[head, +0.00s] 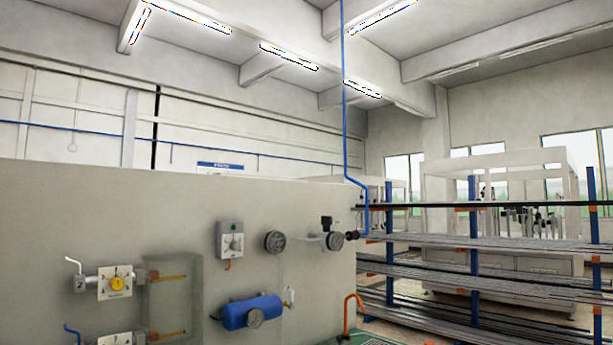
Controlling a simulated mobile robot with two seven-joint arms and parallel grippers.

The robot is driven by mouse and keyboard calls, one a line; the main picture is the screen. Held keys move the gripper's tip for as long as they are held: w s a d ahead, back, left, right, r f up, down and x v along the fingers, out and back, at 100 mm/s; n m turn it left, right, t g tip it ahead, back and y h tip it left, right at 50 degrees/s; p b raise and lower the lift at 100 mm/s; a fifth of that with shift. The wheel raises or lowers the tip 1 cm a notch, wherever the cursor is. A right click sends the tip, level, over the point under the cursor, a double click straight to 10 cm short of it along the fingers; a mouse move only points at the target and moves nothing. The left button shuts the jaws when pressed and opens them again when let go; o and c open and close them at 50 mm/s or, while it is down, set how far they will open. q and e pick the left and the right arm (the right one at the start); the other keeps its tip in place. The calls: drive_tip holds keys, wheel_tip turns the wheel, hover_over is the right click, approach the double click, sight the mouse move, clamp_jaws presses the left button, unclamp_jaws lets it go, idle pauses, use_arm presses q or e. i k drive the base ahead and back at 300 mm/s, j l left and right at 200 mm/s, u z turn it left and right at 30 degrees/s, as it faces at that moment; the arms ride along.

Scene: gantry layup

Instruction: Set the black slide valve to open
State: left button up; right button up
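A small black fitting (351,235) sits on the panel's air line, between a round gauge (336,241) and the foot of the blue drop pipe (345,120). It looks like the black slide valve, but it is too small to tell its setting. Another black part (326,223) stands upright just above that gauge, at the panel's right end. Neither of my grippers is in view.
The pale wall panel (120,210) also bears a grey switch box (230,240), a second gauge (275,242), a blue tank (252,311) and a yellow-knobbed unit (116,284). An orange rail (349,310) stands below. Racks of long bars (480,245) fill the right.

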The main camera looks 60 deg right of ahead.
sight(354, 235)
drive_tip(key=z, duration=2.1)
